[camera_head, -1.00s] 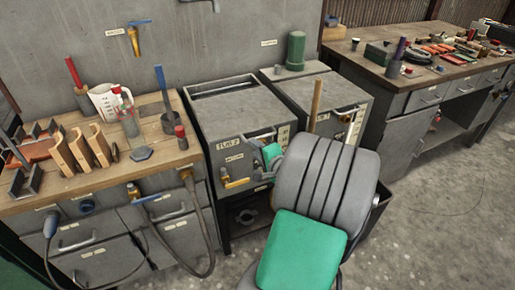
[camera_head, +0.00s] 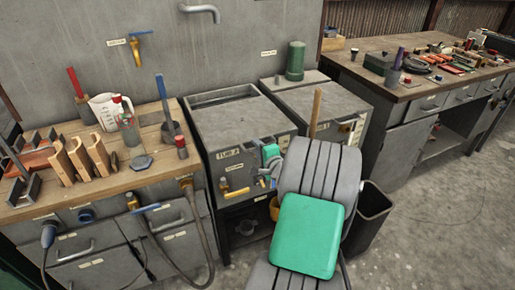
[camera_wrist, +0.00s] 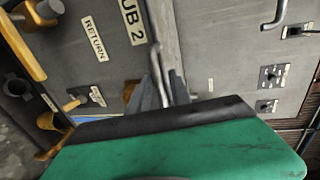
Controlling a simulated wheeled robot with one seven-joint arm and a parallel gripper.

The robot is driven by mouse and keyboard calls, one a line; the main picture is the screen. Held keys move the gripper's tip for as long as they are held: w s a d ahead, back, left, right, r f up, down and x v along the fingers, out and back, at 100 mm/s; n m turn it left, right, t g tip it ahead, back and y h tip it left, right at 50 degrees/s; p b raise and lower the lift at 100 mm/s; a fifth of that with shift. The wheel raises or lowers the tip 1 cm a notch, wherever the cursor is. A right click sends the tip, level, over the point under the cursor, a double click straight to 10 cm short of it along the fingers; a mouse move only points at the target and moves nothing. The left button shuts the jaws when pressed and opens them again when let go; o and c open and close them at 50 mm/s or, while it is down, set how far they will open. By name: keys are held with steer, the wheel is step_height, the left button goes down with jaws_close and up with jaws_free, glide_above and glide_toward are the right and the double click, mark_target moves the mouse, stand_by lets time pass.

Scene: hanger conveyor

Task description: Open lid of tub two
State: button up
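Tub two (camera_head: 236,172) is a grey metal tank with a "TUB 2" label on its front; the label shows partly in the wrist view (camera_wrist: 133,18). Its flat grey lid (camera_head: 235,120) lies down, with an open slot behind it. A thin bar handle (camera_wrist: 156,58) runs along the front. My gripper (camera_head: 268,168) is at the right part of the tub's front, partly hidden behind my arm. In the wrist view my gripper's two grey fingers (camera_wrist: 163,86) stand apart, with the handle bar between them. I see no clear grip on it.
A second grey tank (camera_head: 325,103) stands right of tub two, with a wooden stick (camera_head: 316,112) before it. A wooden workbench (camera_head: 30,205) with tools is on the left. A black bin (camera_head: 371,215) stands right of my arm. Yellow-handled valves (camera_head: 237,192) jut from tub two.

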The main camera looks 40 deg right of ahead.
jaws_close()
stand_by(1.1)
